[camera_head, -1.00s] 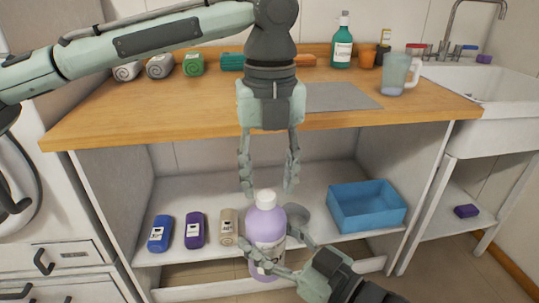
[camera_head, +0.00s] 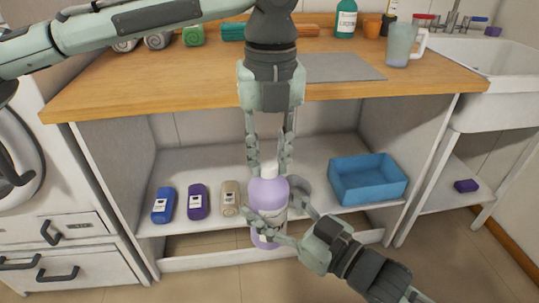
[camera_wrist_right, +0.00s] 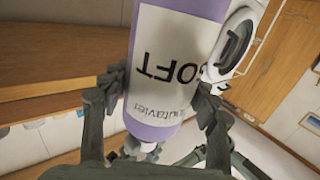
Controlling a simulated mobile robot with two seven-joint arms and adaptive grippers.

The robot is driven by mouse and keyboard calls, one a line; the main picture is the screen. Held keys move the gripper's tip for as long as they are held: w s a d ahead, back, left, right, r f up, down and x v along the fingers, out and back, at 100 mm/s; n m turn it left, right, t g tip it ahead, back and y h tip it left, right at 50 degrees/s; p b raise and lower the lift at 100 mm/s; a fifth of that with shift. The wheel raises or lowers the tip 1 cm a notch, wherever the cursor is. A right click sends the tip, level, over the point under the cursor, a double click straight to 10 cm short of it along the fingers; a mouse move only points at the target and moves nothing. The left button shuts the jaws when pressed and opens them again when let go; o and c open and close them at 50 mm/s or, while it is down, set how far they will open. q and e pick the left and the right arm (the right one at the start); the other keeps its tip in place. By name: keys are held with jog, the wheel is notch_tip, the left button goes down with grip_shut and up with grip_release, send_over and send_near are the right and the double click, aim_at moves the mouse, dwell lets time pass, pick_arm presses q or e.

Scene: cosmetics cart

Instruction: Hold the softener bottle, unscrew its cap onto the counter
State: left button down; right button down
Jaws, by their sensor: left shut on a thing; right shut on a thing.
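The softener bottle (camera_head: 267,191) is pale purple with a white cap (camera_head: 268,170). It stands upright in front of the open lower shelf, below the counter (camera_head: 150,95). My right gripper (camera_head: 270,214) is shut around its body from the lower right. My left gripper (camera_head: 270,168) points straight down from above and is shut on the cap, with a finger on each side. In the right wrist view the bottle (camera_wrist_right: 165,105) appears upside down between my right fingers, its white label showing. The cap (camera_wrist_right: 140,148) shows low there, partly hidden.
On the shelf, blue, purple and beige packs (camera_head: 230,198) lie left of the bottle and a blue bin (camera_head: 368,193) stands right. The counter's front left is clear.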

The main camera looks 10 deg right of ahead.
pick_arm(q)
jog(key=n, duration=0.4)
jog(key=shift+d, duration=0.35)
jog(key=n, duration=1)
jog(key=shift+w+a+r, duration=0.1)
jog(key=n, duration=0.5)
jog(key=shift+a, duration=0.1)
jog(key=n, duration=0.7)
jog(key=shift+a+n, duration=0.15)
jog(key=shift+n, duration=0.15)
jog(key=n, duration=0.4)
jog(key=shift+n, duration=0.3)
jog(key=n, duration=0.5)
jog(key=shift+a+r, duration=0.1)
jog(key=shift+a, duration=0.1)
jog(key=shift+d+r, duration=0.1)
jog(key=shift+r, duration=1)
